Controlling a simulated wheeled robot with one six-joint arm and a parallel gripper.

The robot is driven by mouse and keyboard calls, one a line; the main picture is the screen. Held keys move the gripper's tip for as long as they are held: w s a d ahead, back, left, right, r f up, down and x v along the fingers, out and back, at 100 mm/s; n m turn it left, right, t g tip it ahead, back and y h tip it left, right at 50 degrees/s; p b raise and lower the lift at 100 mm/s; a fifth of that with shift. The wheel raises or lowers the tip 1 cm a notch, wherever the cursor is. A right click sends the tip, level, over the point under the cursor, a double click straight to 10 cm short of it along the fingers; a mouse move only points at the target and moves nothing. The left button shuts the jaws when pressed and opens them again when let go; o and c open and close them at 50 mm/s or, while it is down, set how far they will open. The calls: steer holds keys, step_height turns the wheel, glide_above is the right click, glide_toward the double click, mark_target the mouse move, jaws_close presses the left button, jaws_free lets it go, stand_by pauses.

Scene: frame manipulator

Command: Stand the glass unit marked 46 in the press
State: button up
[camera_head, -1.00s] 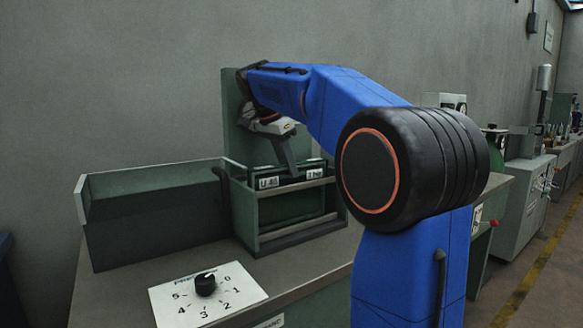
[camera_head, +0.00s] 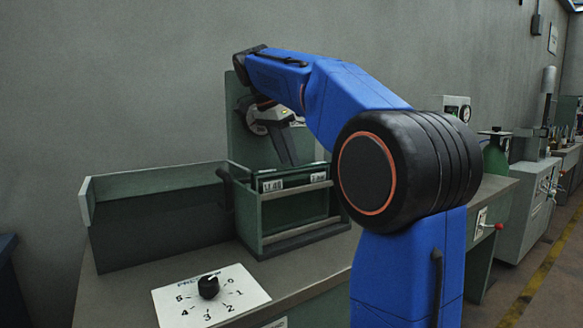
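A green rack (camera_head: 262,225) stands on the bench with glass units upright in it. Two white labels show on the units, a left label (camera_head: 273,185) and a right label (camera_head: 318,177); the left one seems to end in 46, but both are too small to read surely. My gripper (camera_head: 287,155) hangs just above and behind the labels. Its fingers are seen edge-on, so I cannot tell whether they are open or hold anything.
A white dial plate (camera_head: 240,295) with a black knob (camera_head: 208,287) lies at the bench front. My blue arm covers the right side.

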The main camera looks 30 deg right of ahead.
steer(key=v, duration=0.7)
steer(key=shift+r, duration=0.25)
steer(key=shift+a, duration=0.1)
